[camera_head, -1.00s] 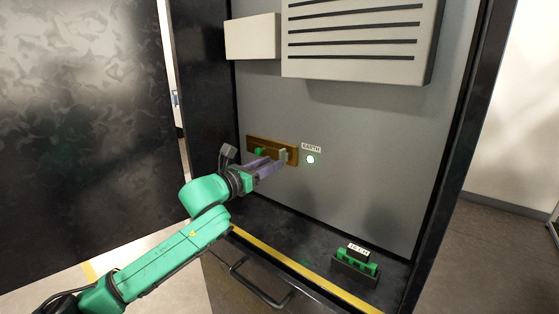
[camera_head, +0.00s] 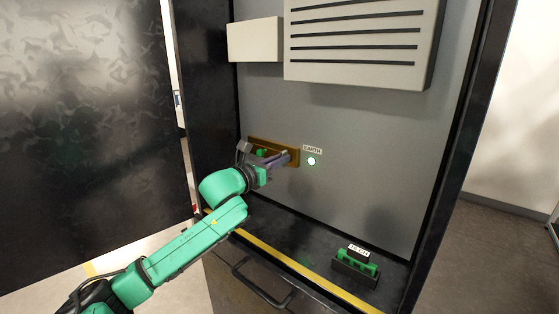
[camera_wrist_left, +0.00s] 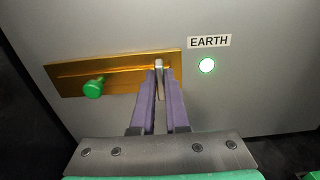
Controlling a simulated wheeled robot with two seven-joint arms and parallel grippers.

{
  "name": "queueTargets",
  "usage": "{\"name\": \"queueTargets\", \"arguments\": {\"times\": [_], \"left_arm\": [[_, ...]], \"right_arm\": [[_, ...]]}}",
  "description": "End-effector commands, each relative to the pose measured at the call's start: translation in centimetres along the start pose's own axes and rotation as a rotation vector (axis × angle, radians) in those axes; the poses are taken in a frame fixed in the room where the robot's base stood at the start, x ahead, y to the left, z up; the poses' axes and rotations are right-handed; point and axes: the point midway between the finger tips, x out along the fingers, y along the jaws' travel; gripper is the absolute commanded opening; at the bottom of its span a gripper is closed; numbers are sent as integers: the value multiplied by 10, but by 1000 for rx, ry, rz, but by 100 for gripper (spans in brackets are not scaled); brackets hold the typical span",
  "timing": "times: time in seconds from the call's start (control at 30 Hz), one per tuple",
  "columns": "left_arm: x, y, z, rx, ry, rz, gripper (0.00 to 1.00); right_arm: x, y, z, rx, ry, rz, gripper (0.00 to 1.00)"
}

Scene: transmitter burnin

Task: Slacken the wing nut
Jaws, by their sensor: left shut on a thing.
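A brass bar (camera_head: 275,146) is fixed to the grey back panel of the cabinet; it also shows in the left wrist view (camera_wrist_left: 115,73). At its right end a grey upright piece, which I take as the wing nut (camera_wrist_left: 159,64), stands out from the bar. My left gripper (camera_head: 290,157) reaches it from the front. In the left wrist view the purple fingers (camera_wrist_left: 159,76) are on both sides of the wing nut, shut on it, and hide part of it. My right gripper is not in view.
A green knob (camera_wrist_left: 94,88) sits on the bar's left part. An EARTH label (camera_wrist_left: 209,41) and a lit round lamp (camera_wrist_left: 207,65) are right of it. A green-and-black block (camera_head: 355,266) stands on the cabinet floor. A louvred box (camera_head: 360,35) hangs above.

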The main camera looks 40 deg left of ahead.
Motion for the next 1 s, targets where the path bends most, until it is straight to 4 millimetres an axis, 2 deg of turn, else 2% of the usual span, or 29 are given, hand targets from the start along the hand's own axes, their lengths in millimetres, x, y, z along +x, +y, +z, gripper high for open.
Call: {"name": "queueTargets", "arguments": {"times": [0.27, 0.47, 1.0], "left_arm": [[0, 0, 1, -52, 1, -1, 0], [0, 0, 2, -166, 2, -1, 0], [0, 3, 2, -661, 0, 0, 0]], "right_arm": [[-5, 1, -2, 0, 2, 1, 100], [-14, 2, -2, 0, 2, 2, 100], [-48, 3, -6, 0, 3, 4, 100]]}}
